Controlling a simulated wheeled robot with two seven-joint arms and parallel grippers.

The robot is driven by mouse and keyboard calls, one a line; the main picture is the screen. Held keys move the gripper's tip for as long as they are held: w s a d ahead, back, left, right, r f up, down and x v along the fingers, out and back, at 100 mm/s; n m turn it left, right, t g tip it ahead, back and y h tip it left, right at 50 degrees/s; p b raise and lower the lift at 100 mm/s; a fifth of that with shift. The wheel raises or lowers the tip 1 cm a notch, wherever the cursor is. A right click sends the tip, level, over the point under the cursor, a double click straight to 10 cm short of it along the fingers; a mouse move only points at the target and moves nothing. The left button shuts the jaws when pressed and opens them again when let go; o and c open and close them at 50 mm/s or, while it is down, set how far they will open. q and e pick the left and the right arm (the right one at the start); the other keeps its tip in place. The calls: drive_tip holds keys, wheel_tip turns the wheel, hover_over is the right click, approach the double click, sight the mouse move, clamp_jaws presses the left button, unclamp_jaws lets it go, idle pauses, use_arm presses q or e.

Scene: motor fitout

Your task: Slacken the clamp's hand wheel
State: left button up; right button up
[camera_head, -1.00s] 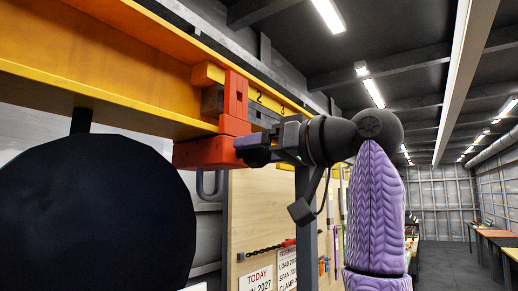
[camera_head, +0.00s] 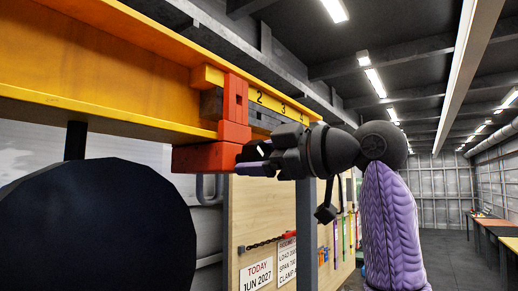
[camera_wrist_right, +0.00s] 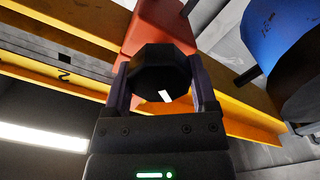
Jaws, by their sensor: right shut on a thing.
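The orange-red clamp (camera_head: 234,107) grips the edge of the yellow beam (camera_head: 110,58), and its lower block hangs under the flange. In the right wrist view the clamp's body (camera_wrist_right: 158,27) is behind the black faceted hand wheel (camera_wrist_right: 150,60), which has a small white mark. My right gripper (camera_head: 254,158) is at the clamp's lower block, on its right side. Its two fingers (camera_wrist_right: 162,78) are shut on opposite sides of the hand wheel. In the head view the fingers mostly hide the wheel. My left gripper is in neither view.
A large black round body (camera_head: 95,225) hangs below the beam on the left. A blue rounded thing (camera_wrist_right: 272,40) is at the upper right of the wrist view. A wooden board (camera_head: 262,215) with signs and a chain stands behind. The aisle at right is clear.

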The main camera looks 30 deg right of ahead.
drive_tip(key=n+p, duration=0.3)
drive_tip(key=n, duration=0.3)
drive_tip(key=n+p, duration=0.2)
drive_tip(key=n, duration=0.3)
drive_tip(key=shift+n+p, duration=0.35)
drive_tip(key=shift+n, duration=0.05)
drive_tip(key=n, duration=0.3)
drive_tip(key=shift+f+n+p, duration=0.1)
drive_tip(key=shift+n+p, duration=0.2)
drive_tip(key=shift+p, duration=0.1)
drive_tip(key=shift+f+n, duration=0.1)
drive_tip(key=shift+n, duration=1.7)
drive_tip(key=o, duration=1.2)
drive_tip(key=shift+c, duration=0.2)
drive_tip(key=shift+s+d, duration=0.15)
drive_tip(key=shift+s, duration=0.15)
drive_tip(key=b+v, duration=0.3)
drive_tip(key=v, duration=0.6)
drive_tip(key=shift+b, duration=0.35)
